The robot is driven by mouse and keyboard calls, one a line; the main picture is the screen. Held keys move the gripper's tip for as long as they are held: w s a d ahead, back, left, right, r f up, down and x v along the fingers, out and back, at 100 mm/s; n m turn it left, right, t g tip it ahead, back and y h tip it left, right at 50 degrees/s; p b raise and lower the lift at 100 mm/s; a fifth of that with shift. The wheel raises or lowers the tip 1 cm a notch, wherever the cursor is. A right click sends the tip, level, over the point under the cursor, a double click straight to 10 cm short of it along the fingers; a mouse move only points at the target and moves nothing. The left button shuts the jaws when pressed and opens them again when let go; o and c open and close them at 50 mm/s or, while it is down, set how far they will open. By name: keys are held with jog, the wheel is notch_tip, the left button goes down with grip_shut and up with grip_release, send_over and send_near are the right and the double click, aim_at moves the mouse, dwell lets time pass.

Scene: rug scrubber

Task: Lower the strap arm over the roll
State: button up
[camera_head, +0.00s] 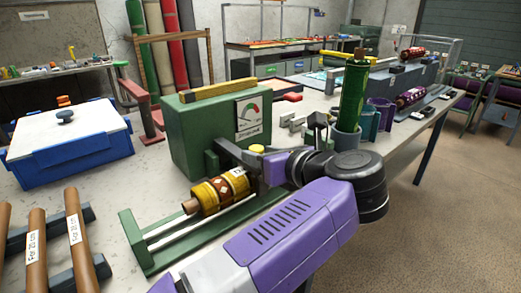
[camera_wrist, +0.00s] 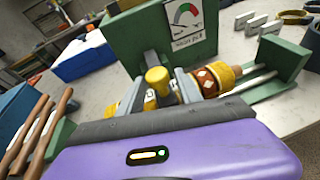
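A green press machine (camera_head: 215,135) with a dial gauge stands on the table; it also shows in the wrist view (camera_wrist: 140,38). A yellow, brown-patterned roll (camera_head: 218,194) lies in the machine's green cradle, and shows behind my fingers in the wrist view (camera_wrist: 215,78). A grey strap arm (camera_head: 233,152) reaches from the machine towards the roll, with a yellow knob (camera_head: 256,149) near its end. In the wrist view the knob (camera_wrist: 157,77) stands between the two grey fingers of my gripper (camera_wrist: 160,82), with apparent gaps at both sides. My forearm and fingers hide part of the strap arm and roll.
A blue box with a white lid (camera_head: 70,140) stands at left. Brown rolls (camera_head: 75,235) on a rack lie at front left. A green roll (camera_head: 353,95) stands upright in a holder behind my wrist. Grey blocks (camera_wrist: 262,22) stand beyond the cradle.

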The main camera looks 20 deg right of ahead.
jog(key=shift+o, duration=0.4)
jog(key=shift+r, duration=0.2)
jog(key=shift+s+r, duration=0.1)
jog(key=shift+r, duration=0.05)
jog(key=v, duration=0.7)
jog(key=shift+s+p, duration=0.2)
jog(key=shift+p, duration=0.1)
